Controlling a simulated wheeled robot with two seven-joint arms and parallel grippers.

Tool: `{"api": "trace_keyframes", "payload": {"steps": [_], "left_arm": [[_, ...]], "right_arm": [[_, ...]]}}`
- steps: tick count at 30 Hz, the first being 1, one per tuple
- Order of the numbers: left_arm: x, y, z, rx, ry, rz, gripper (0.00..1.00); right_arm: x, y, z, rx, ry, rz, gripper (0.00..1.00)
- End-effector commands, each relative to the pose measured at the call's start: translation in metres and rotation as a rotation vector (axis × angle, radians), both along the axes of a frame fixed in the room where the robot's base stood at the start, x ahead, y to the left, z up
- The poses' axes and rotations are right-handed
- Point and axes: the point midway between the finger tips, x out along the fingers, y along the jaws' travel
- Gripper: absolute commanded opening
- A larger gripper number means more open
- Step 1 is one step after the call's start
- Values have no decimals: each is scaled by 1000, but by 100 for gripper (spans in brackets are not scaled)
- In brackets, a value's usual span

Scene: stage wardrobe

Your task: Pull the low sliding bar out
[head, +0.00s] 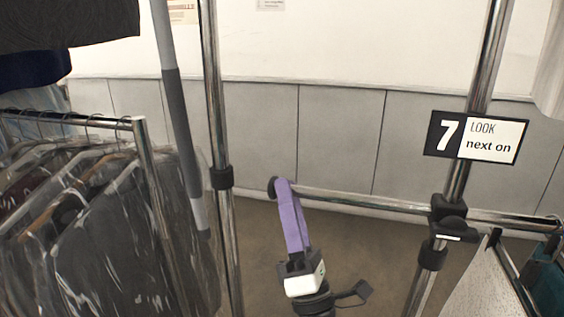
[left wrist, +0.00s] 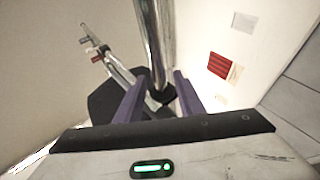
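The low sliding bar (head: 345,201) is a thin chrome tube with a round black cap at its left end. It runs level to a black clamp (head: 448,208) on the right upright. My left gripper (head: 281,185), with purple fingers, is at the bar's left end, just beside the cap. In the left wrist view a chrome tube (left wrist: 153,42), apparently this bar, ends in a dark cap between the finger tips (left wrist: 161,76). Narrow gaps seem to show beside it, so the fingers look open around it. My right gripper is not in view.
A left chrome upright (head: 213,90) with a black collar stands close to my gripper. Covered garments (head: 110,240) hang on a rail at left. A sign reading "7 LOOK next on" (head: 477,138) is on the right upright. Pale cloth (head: 485,285) hangs lower right.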

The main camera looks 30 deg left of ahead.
Motion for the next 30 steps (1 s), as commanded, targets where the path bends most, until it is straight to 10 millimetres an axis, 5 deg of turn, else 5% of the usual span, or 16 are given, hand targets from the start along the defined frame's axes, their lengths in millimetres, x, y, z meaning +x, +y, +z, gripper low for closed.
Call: {"api": "trace_keyframes", "payload": {"steps": [7,20,27,30], "left_arm": [[16,20,34,2,0,2,35],[22,27,41,2,1,0,35],[21,27,41,2,2,0,0],[21,27,41,2,3,1,0]], "right_arm": [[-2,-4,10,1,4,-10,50],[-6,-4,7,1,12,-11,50],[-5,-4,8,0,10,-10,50],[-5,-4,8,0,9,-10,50]]}}
